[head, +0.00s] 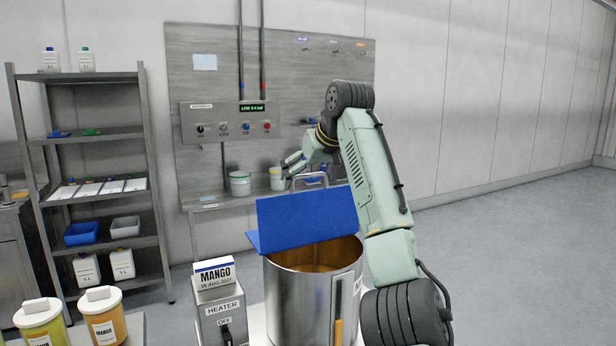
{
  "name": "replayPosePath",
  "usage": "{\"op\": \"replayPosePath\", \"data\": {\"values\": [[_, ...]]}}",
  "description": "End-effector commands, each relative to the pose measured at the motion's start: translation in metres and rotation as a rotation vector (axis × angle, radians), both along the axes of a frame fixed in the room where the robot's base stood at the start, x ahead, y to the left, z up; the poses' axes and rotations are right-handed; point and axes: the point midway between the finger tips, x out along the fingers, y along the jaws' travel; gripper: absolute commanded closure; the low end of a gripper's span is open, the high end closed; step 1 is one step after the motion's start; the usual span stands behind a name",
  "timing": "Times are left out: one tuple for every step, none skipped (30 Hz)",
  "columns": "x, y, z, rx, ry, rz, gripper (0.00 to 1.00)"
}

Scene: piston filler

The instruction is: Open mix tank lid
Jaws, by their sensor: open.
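The steel mix tank (300,306) stands at the lower middle, its mouth partly uncovered and its brownish-orange inside showing. Its blue lid (308,215) is raised and tilted up over the far side of the mouth. A grey loop handle (311,180) shows at the lid's top edge. My gripper (288,165) is open just beyond and above the lid, close to the handle. I cannot tell whether a finger touches the handle or lid. My arm reaches in from the right and hides part of the tank's right side.
A heater box (222,312) with a MANGO sign (215,273) stands left of the tank. Two labelled containers (104,318) (41,325) stand at the lower left. A shelf rack (100,187) and a wall control panel (240,122) are behind. The floor at right is clear.

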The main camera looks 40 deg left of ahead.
Motion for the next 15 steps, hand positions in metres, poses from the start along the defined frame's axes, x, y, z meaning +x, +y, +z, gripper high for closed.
{"op": "replayPosePath", "data": {"values": [[-0.001,-0.003,0.004,0.002,-0.001,-0.001,0.08],[-0.002,-0.005,0.007,0.001,-0.003,-0.001,0.08],[-0.003,-0.009,0.011,0.001,-0.003,-0.001,0.08],[-0.005,-0.012,0.016,0.003,-0.004,-0.001,0.08],[-0.006,-0.015,0.02,0.003,-0.004,-0.001,0.08],[-0.008,-0.02,0.026,0.002,-0.003,-0.001,0.08],[-0.01,-0.024,0.031,0.003,-0.004,-0.001,0.08],[-0.012,-0.028,0.036,0.003,-0.004,-0.001,0.08],[-0.014,-0.034,0.043,0.004,-0.005,0.0,0.08],[-0.016,-0.038,0.048,0.004,-0.005,0.0,0.08],[-0.018,-0.041,0.052,0.002,-0.005,0.001,0.08],[-0.02,-0.046,0.059,0.004,-0.005,0.002,0.08],[-0.022,-0.05,0.063,0.004,-0.005,0.002,0.08],[-0.023,-0.053,0.067,0.004,-0.004,0.002,0.08],[-0.025,-0.057,0.072,0.004,-0.004,0.002,0.08]]}}
